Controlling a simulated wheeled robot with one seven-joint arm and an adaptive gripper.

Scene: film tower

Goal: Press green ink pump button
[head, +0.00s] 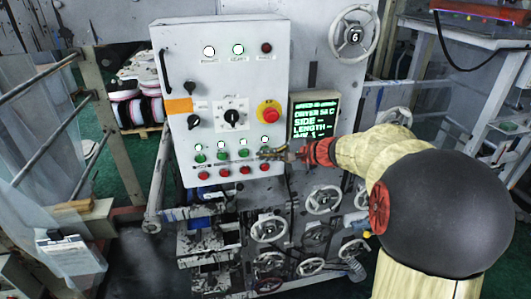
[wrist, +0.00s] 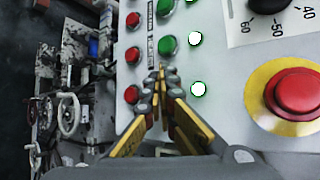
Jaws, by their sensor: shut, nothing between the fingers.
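The grey control box (head: 225,60) carries a row of green buttons (head: 200,157) with white lamps above and red buttons (head: 203,175) below. The labels are too small to read, so I cannot tell which one is the ink pump. My gripper (head: 264,154) is shut and empty at the right end of the green row. In the wrist view, my gripper (wrist: 160,70) has its fingertips just below a green button (wrist: 167,45), beside a red button (wrist: 131,95). The fingers hide the spot between that red button and a white lamp (wrist: 199,90). Contact cannot be told.
A red emergency stop (head: 269,112) on a yellow ring sits above the fingertips. It also shows close by in the wrist view (wrist: 297,92). A green-text display (head: 315,118) stands right of the box. Several handwheels (head: 269,228) are below.

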